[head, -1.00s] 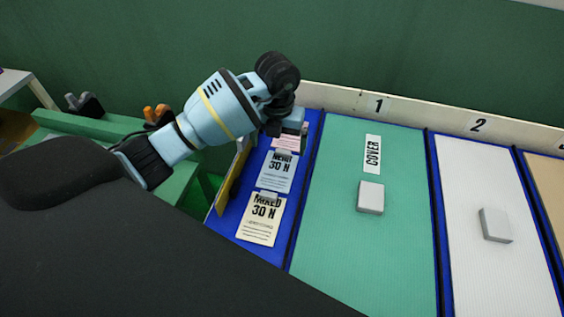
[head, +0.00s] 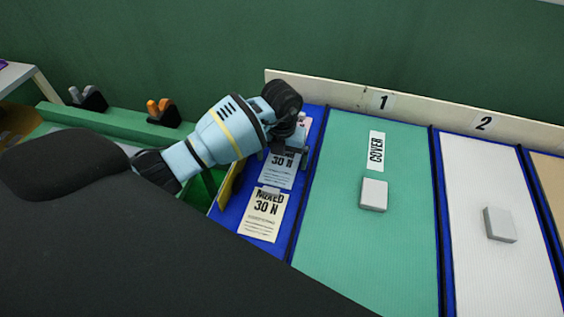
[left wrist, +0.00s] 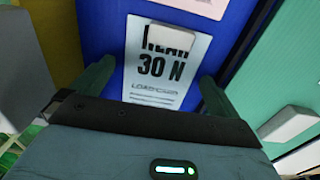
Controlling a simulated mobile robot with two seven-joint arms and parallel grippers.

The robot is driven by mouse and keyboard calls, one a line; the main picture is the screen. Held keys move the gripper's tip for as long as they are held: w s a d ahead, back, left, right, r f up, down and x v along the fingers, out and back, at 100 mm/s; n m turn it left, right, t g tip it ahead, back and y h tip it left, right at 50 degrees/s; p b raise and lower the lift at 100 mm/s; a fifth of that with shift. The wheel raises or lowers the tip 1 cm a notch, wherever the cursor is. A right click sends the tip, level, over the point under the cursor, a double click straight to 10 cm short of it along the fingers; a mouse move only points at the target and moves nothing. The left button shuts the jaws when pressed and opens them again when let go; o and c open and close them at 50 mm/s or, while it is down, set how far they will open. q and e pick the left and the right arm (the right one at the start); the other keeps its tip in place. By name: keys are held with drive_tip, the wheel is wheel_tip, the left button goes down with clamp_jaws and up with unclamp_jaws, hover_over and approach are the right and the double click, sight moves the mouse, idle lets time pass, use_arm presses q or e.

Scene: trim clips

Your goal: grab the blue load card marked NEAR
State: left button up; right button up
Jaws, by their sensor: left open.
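The blue load card marked NEAR 30 N (head: 279,170) lies on the blue strip at the left of the board, its top part hidden behind my left gripper (head: 290,152) in the head view. In the left wrist view the card (left wrist: 155,72) shows its print, with a pale block (left wrist: 170,39) over the top of NEAR. My left gripper (left wrist: 155,82) is open above the card, a finger on either side of its lower part. I cannot tell whether it touches. My right gripper is not in view.
A cream MIXED 30 N card (head: 263,214) lies just below. A pink card (left wrist: 195,7) lies beyond the NEAR card. To the right are the green panel (head: 355,250) with a COVER label and grey block (head: 374,195), then a white panel (head: 490,270).

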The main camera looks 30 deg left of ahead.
sight(282, 163)
use_arm(q)
drive_tip(key=c, duration=0.9)
drive_tip(key=shift+r, duration=0.1)
drive_tip(key=shift+r, duration=0.1)
wheel_tip(282, 163, up, 10)
drive_tip(key=shift+p, duration=0.3)
